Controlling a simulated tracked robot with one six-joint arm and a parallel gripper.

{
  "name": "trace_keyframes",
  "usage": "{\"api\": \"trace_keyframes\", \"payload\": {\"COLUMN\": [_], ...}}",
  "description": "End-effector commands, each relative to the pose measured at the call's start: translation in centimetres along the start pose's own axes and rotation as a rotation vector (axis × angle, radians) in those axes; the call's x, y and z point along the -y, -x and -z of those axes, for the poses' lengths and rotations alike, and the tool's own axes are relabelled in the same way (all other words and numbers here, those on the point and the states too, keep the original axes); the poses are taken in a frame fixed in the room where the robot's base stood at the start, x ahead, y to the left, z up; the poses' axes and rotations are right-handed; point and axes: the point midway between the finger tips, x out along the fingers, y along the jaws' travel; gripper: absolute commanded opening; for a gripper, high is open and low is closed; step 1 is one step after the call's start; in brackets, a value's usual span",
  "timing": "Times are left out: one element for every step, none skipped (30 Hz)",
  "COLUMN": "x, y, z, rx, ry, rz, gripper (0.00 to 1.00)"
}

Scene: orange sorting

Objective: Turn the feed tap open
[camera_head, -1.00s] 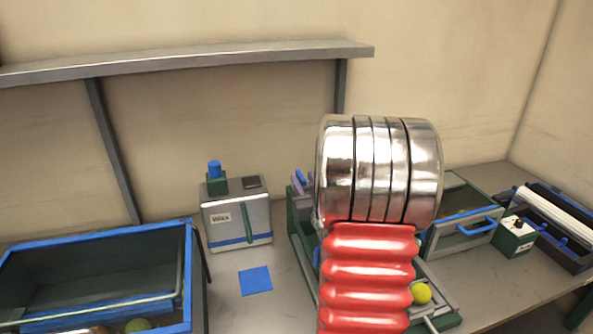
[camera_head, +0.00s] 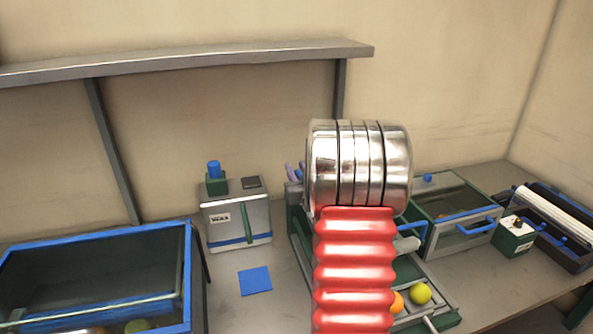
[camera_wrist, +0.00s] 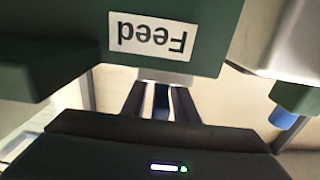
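In the wrist view, a green block with an upside-down "Feed" label (camera_wrist: 150,37) fills the upper middle. My gripper (camera_wrist: 160,102) lies just below the label in the picture, its dark fingers pointing towards the block. A narrow bluish strip shows between the fingers; I cannot tell whether it is the feed tap or whether the fingers touch it. In the head view, my silver and red arm hides the gripper, and I cannot pick out the feed tap there.
A grey wax box (camera_head: 236,222) with a blue knob (camera_head: 213,168) stands left of my arm. A blue-rimmed bin (camera_head: 190,285) is at far left. A yellow ball (camera_head: 420,293) and an orange ball (camera_head: 397,302) lie right of the arm. A blue-handled glass-fronted box (camera_head: 455,240) stands behind.

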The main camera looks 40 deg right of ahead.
Motion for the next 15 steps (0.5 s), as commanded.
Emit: {"api": "trace_keyframes", "payload": {"x": [0.0,0.0,-0.01,0.0,-0.01,-0.01,-0.01,-0.01,-0.01,-0.01,-0.01,-0.01,-0.01,-0.01,-0.01], "y": [0.01,0.01,0.01,0.02,0.02,0.02,0.02,0.02,0.02,0.02,0.02,0.03,0.03,0.03,0.03], "z": [0.0,0.01,0.01,0.0,0.01,0.01,0.01,0.01,0.0,0.01,0.01,0.0,0.0,0.0,0.0], "rx": [0.0,0.0,0.0,0.0,0.0,0.0,0.0,0.0,0.0,0.0,0.0,0.0,0.0,0.0,0.0], "ry": [0.0,0.0,0.0,0.0,0.0,0.0,0.0,0.0,0.0,0.0,0.0,0.0,0.0,0.0,0.0], "rz": [0.0,0.0,0.0,0.0,0.0,0.0,0.0,0.0,0.0,0.0,0.0,0.0,0.0,0.0,0.0], "gripper": [0.23,0.21,0.18,0.16,0.14,0.11,0.09,0.07,0.04,0.02,0.0,0.0,0.0,0.0,0.0]}}
